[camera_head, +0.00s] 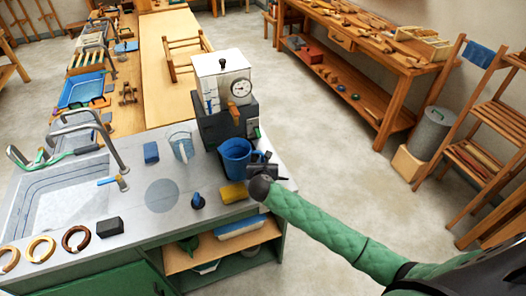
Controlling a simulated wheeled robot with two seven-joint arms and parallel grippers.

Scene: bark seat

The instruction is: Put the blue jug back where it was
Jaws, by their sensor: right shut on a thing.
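The blue jug (234,160) is upright at the right end of the grey counter, in front of the dark machine with a dial. My right gripper (258,162) is at the jug's right side and shut on it. My gripper hides that side of the jug, and I cannot tell whether its base touches the counter. A round darker grey patch (162,195) lies bare on the counter to the left. My left gripper is not in view.
The machine (222,95) stands just behind the jug. A yellow sponge (233,193), a small blue-topped item (197,201), a clear jug (181,143) and a blue block (151,153) stand nearby. A sink (65,200) with taps is at left. The counter's front edge is close.

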